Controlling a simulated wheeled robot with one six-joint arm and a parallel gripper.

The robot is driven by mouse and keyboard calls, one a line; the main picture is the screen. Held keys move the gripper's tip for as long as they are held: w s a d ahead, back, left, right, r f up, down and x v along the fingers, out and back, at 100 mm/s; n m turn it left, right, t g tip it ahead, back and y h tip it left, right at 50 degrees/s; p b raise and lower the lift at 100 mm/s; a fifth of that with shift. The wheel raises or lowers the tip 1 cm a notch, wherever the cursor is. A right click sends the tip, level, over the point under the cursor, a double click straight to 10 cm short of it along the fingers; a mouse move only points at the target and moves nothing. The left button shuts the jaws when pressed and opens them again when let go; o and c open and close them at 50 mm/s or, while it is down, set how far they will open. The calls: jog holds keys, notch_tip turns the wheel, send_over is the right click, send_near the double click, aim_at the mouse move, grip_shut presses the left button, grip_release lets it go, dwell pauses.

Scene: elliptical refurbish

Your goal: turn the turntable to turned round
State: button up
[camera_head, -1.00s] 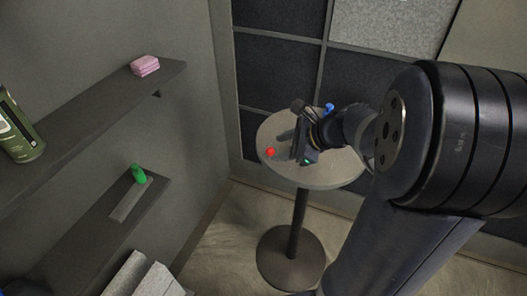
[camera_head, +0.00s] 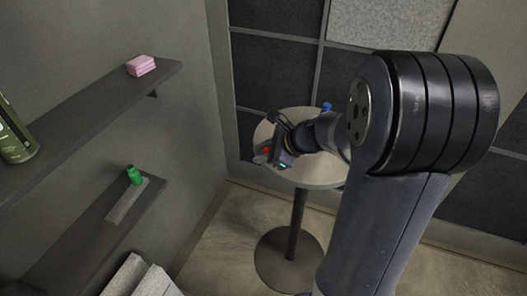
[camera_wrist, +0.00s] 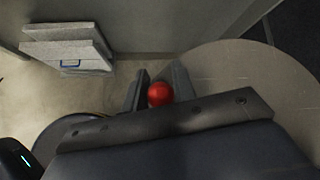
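The turntable is a round grey top (camera_head: 318,174) on a dark post with a round foot. A red knob (camera_head: 266,150) is near its left edge and a blue knob (camera_head: 327,107) at its far edge. My gripper (camera_head: 268,156) is over the left part of the top, at the red knob. In the wrist view, the red knob (camera_wrist: 160,94) sits between the two spread fingers (camera_wrist: 160,88). I cannot tell whether either finger touches it. My wrist and arm cover part of the top.
Shelves on the left wall hold a pink block (camera_head: 141,65), a green bottle (camera_head: 14,135) and a small green object (camera_head: 134,175). Pale grey boards (camera_head: 140,276) stand low at the left. A panelled wall (camera_head: 275,65) is close behind the turntable. Floor is clear left of the foot.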

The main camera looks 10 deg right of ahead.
grip_shut()
jog(key=shift+s+d, duration=0.1)
jog(key=shift+s, duration=0.1)
